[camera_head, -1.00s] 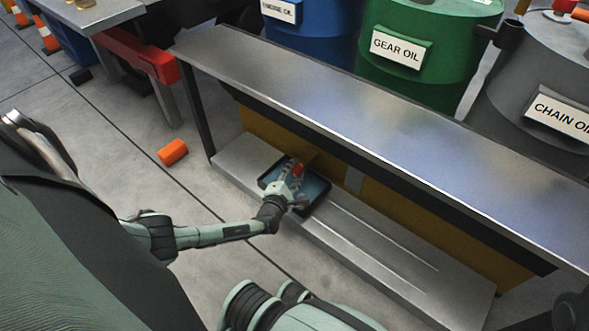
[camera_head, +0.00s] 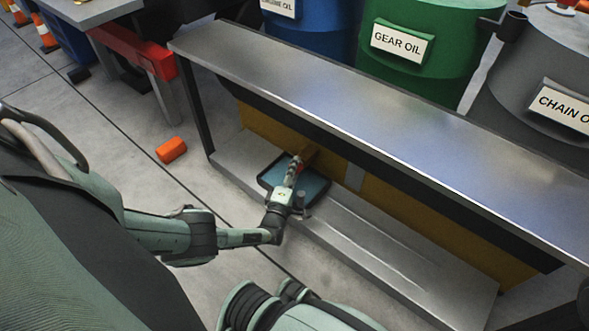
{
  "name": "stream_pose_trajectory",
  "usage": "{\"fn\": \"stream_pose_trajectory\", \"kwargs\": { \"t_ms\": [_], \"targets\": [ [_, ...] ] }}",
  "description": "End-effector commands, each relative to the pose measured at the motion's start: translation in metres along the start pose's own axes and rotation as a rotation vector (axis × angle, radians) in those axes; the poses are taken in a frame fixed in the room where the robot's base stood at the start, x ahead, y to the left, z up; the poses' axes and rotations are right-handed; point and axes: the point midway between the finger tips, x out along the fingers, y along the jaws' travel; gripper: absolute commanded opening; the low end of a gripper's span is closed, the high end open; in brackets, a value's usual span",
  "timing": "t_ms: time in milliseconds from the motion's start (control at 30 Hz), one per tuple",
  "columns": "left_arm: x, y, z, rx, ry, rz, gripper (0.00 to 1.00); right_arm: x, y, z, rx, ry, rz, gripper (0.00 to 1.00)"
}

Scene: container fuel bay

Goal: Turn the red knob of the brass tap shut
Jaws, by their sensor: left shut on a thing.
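The brass tap (camera_head: 309,153) shows as a small brown-gold shape at the front of the yellow panel, above a dark drip tray (camera_head: 318,190) with a bluish inside. My left gripper (camera_head: 297,164) reaches over the tray to the tap and is shut on the red knob (camera_head: 300,166). Only a little red shows between the fingers; most of the knob and part of the tap are hidden. How far the knob is turned cannot be seen. My right gripper is not in view.
A long steel shelf (camera_head: 370,120) overhangs the tap and tray. Green (camera_head: 420,50) and grey (camera_head: 540,70) drums stand behind it. The low metal step (camera_head: 385,255) is bare right of the tray. An orange object (camera_head: 171,150) lies on the floor at left.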

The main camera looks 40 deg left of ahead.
Motion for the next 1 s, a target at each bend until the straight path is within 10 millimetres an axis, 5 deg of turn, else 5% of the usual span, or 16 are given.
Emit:
{"fn": "stream_pose_trajectory", "kwargs": {
  "t_ms": [433, 467, 600, 1000],
  "targets": [
    [-0.0004, 0.0000, -0.0007, 0.007, 0.001, 0.004, 0.06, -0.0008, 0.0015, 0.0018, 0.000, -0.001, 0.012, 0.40],
    [-0.0004, 0.0000, -0.0007, 0.007, 0.001, 0.004, 0.39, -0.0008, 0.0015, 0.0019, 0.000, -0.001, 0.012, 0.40],
    [-0.0002, 0.0000, -0.0006, 0.007, 0.001, 0.003, 0.56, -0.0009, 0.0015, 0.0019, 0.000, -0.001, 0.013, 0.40],
    [0.0002, 0.0019, -0.0008, 0.005, 0.002, 0.004, 0.56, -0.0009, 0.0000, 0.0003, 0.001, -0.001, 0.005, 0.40]
  ]
}}
